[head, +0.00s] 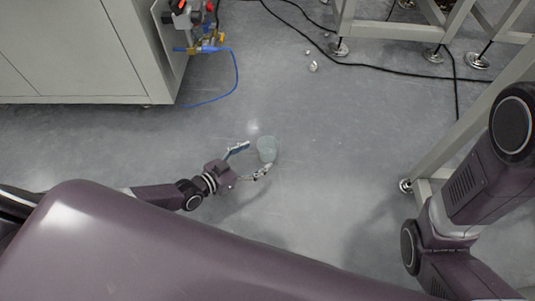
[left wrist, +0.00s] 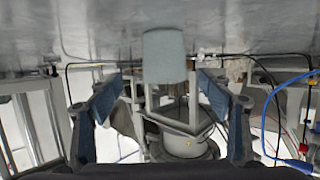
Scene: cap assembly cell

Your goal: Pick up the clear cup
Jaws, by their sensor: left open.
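The clear cup (head: 267,147) is pale and translucent, and shows over the grey floor in the head view, at the fingertips of my left gripper (head: 250,160). The gripper is open, its two fingers spread apart. In the left wrist view the cup (left wrist: 164,57) lies centred between the two blue finger pads of the left gripper (left wrist: 160,95), higher in the picture than the fingers. I see no finger pressing on it there. My right arm shows at the right of the head view, but its gripper is out of sight.
A grey cabinet (head: 70,50) with a valve fitting (head: 205,45) and blue hose stands at the upper left. A metal frame (head: 440,150) with levelling feet stands at the right. Black cables cross the floor behind. A few small pieces (head: 313,66) lie there. The floor around the cup is mostly clear.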

